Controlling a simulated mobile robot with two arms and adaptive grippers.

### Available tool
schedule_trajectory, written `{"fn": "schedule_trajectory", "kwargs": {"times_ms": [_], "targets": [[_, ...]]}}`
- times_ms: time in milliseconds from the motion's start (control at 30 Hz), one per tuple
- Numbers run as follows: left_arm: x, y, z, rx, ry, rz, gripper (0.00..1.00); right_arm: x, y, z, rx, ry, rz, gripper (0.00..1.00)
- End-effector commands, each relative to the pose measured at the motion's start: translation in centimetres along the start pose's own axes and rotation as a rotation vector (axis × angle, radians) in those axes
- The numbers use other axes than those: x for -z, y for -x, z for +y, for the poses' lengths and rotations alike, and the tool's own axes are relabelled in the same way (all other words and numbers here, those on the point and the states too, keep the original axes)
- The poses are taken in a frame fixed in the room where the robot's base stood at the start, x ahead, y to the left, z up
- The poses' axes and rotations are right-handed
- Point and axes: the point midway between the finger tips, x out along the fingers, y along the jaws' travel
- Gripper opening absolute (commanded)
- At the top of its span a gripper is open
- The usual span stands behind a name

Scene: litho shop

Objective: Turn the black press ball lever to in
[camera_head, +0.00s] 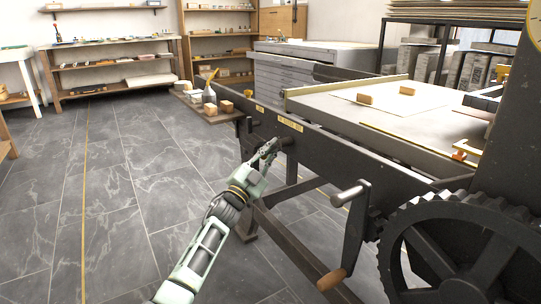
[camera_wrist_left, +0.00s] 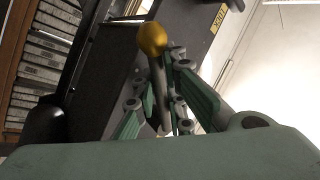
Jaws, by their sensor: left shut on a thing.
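The black press (camera_head: 330,150) stands at the right in the head view, its long dark side rail facing my left arm. My left gripper (camera_head: 266,149) is at that rail, below a yellow label plate (camera_head: 290,123). In the left wrist view a ball lever with a brass-coloured ball (camera_wrist_left: 152,39) and a grey stem runs between the green fingers of the left gripper (camera_wrist_left: 168,98). The fingers are shut on the stem and the ball sticks out past them. In the head view the gripper largely hides the lever. My right gripper is not in view.
A crank with a wooden handle (camera_head: 332,279) and a large dark gear (camera_head: 460,250) are right of my left arm. A small shelf with wooden blocks (camera_head: 226,106) is beyond the gripper. The tiled floor (camera_head: 120,200) at the left is clear.

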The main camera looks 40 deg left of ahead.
Motion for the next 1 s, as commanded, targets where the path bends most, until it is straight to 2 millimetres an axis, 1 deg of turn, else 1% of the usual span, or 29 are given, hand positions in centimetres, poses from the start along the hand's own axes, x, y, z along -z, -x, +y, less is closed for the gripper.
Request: {"fn": "schedule_trajectory", "kwargs": {"times_ms": [300, 333, 533, 867, 967, 1000], "targets": [[0.0, -0.1, -0.2, 0.003, 0.001, 0.0, 0.0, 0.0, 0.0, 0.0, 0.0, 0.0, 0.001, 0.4], [0.0, -0.1, -0.2, 0.003, 0.001, 0.0, 0.12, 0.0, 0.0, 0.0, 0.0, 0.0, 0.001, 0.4], [0.0, 0.0, -0.1, 0.002, 0.001, 0.0, 0.29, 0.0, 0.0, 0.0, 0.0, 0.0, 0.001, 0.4], [0.0, 0.1, 0.0, 0.0, 0.0, 0.0, 0.29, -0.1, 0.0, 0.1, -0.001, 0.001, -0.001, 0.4], [0.0, 0.8, 0.0, 0.0, 0.001, 0.0, 0.29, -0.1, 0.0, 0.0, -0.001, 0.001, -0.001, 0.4], [-0.1, 1.4, 0.1, -0.001, 0.001, -0.002, 0.29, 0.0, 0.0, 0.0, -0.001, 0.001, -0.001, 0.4]]}}
